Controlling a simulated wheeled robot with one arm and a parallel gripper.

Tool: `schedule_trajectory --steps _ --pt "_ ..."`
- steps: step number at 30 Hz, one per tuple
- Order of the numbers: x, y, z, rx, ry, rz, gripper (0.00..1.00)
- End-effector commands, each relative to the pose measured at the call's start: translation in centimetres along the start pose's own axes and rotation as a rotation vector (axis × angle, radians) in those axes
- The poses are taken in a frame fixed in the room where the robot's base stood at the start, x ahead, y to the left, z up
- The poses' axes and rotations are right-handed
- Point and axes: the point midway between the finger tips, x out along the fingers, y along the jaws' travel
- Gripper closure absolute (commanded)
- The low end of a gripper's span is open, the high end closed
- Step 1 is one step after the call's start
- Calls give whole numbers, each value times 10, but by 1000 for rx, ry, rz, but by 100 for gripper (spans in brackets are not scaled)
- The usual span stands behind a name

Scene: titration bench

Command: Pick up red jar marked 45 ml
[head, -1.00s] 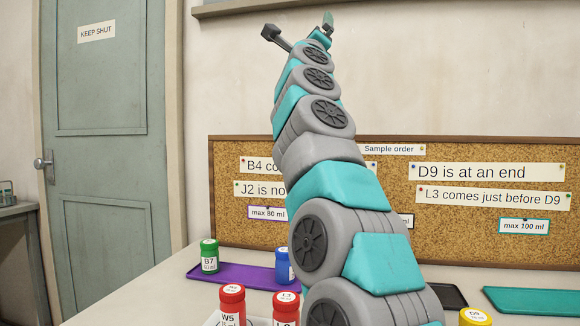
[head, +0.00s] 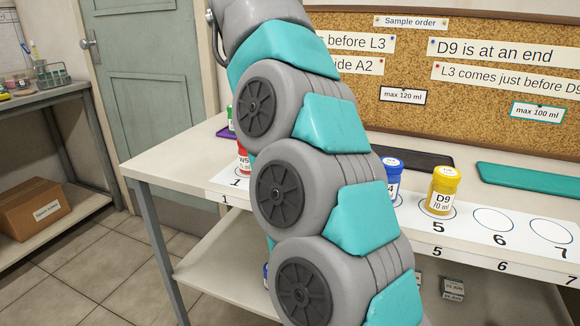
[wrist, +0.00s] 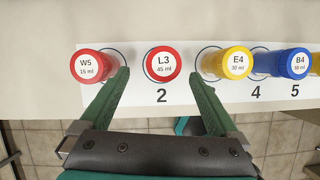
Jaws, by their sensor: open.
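The red jar L3 marked 45 ml (wrist: 163,64) stands upright at place 2 on the white numbered strip (wrist: 134,96) in the wrist view. My gripper (wrist: 158,75) is open and empty, its green fingers reaching towards the jar, one on each side. I cannot tell the height of the fingertips against the jar. Another red jar, W5 marked 15 ml (wrist: 88,65), stands to the left, close to the left finger. In the head view my arm hides the L3 jar, and the gripper is out of sight.
The yellow jar E4 (wrist: 235,64) stands close to the right finger, with the blue jar B4 (wrist: 292,63) beyond it. In the head view a yellow jar D9 (head: 440,190) stands at place 5. Places 6 and 7 are empty. A teal tray (head: 530,179) lies behind.

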Motion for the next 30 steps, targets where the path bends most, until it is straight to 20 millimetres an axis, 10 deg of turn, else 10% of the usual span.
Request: schedule_trajectory --steps 30 --pt "75 -5 5 -1 4 0 4"
